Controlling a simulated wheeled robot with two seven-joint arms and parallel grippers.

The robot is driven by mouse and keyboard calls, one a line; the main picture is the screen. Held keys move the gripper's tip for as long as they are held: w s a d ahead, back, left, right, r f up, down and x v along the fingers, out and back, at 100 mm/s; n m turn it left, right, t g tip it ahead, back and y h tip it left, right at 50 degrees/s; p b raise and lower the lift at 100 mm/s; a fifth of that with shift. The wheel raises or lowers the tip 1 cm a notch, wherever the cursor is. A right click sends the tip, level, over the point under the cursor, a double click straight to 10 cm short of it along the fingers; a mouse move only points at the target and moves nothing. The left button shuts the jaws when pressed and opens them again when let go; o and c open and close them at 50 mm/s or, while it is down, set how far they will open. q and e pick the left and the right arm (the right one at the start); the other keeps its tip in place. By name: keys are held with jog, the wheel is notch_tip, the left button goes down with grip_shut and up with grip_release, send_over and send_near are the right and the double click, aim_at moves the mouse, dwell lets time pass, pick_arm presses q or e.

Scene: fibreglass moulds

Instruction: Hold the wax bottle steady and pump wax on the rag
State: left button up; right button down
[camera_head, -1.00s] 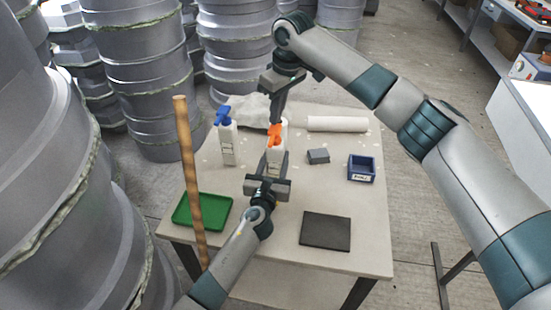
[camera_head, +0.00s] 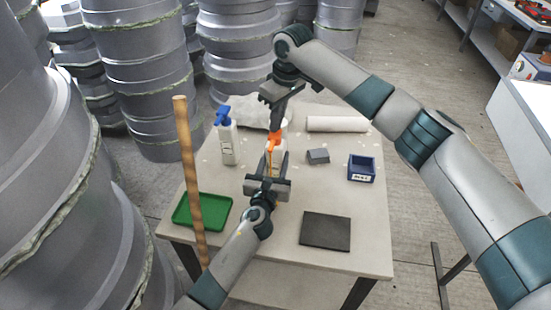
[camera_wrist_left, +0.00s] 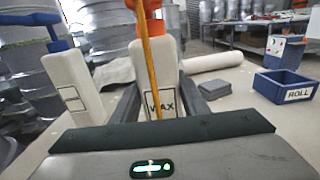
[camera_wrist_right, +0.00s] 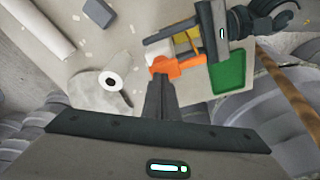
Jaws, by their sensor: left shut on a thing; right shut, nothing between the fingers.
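The white wax bottle (camera_wrist_left: 160,75), labelled WAX, stands upright on the table. My left gripper (camera_head: 276,165) is shut around its body. Its orange pump head (camera_head: 273,139) also shows in the right wrist view (camera_wrist_right: 178,66). My right gripper (camera_head: 274,126) is shut and empty, its fingertips on or just above the pump head; contact is hard to tell. A thin orange-yellow wax stream (camera_wrist_left: 149,60) runs down from the nozzle in front of the bottle. A pale crumpled cloth (camera_head: 246,108), possibly the rag, lies behind the bottle.
A white bottle with a blue pump (camera_head: 227,140) stands left of the wax bottle. A white roll (camera_head: 337,124), grey block (camera_head: 318,156), blue ROLL bin (camera_head: 361,170), dark flat pad (camera_head: 326,231) and green tray (camera_head: 186,211) lie around. A wooden pole (camera_head: 190,180) rises at left.

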dwell(0.4)
jog(key=shift+a+v, duration=0.2)
jog(key=shift+v, duration=1.1)
jog(key=shift+w+f, duration=0.15)
jog(key=shift+f, duration=0.15)
dwell(0.4)
jog(key=shift+x, duration=1.1)
jog(key=shift+d, duration=0.15)
jog(key=shift+a+v, duration=0.2)
jog(key=shift+v, duration=1.2)
